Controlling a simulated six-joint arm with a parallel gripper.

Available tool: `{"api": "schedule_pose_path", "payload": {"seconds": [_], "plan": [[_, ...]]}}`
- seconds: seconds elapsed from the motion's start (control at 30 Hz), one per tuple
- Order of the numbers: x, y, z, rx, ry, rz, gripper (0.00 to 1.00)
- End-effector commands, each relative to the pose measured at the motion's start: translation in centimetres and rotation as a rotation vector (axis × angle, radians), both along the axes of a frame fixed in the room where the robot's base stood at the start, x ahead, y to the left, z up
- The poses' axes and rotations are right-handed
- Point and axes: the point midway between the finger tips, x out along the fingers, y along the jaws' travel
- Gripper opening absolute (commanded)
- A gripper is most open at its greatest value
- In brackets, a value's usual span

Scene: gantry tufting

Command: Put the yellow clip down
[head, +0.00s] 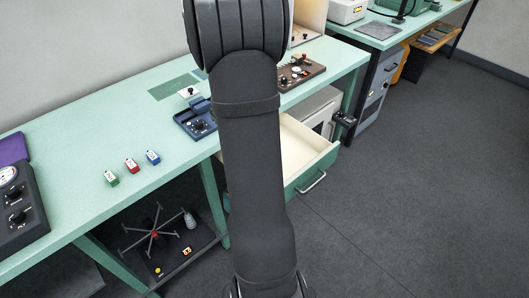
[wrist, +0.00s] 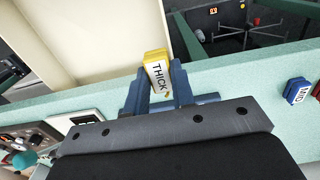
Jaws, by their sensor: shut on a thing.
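The yellow clip (wrist: 158,68), marked THICK, shows in the wrist view. My gripper (wrist: 160,88), with its blue fingers, is shut on it. The clip appears near the bench's front edge, beside the cream interior of the open drawer (wrist: 95,35); its height above them is hard to tell. In the head view my arm hides the gripper and the yellow clip.
A green clip (head: 111,178), a red clip (head: 132,166) and a blue clip (head: 152,157) stand in a row on the bench (head: 70,200). The open drawer also shows in the head view (head: 325,166). A dark blue device (head: 194,124) sits nearby.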

Motion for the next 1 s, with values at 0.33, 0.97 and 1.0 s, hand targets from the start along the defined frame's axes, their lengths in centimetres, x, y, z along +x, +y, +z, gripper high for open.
{"api": "schedule_pose_path", "payload": {"seconds": [0.33,0.97,1.0], "plan": [[-0.5,-10.9,-6.7,0.001,0.002,-0.017,0.01],[-0.9,-12.7,-14.2,0.001,-0.001,-0.015,0.01],[-0.9,-12.7,-14.5,0.000,0.000,-0.015,0.01]]}}
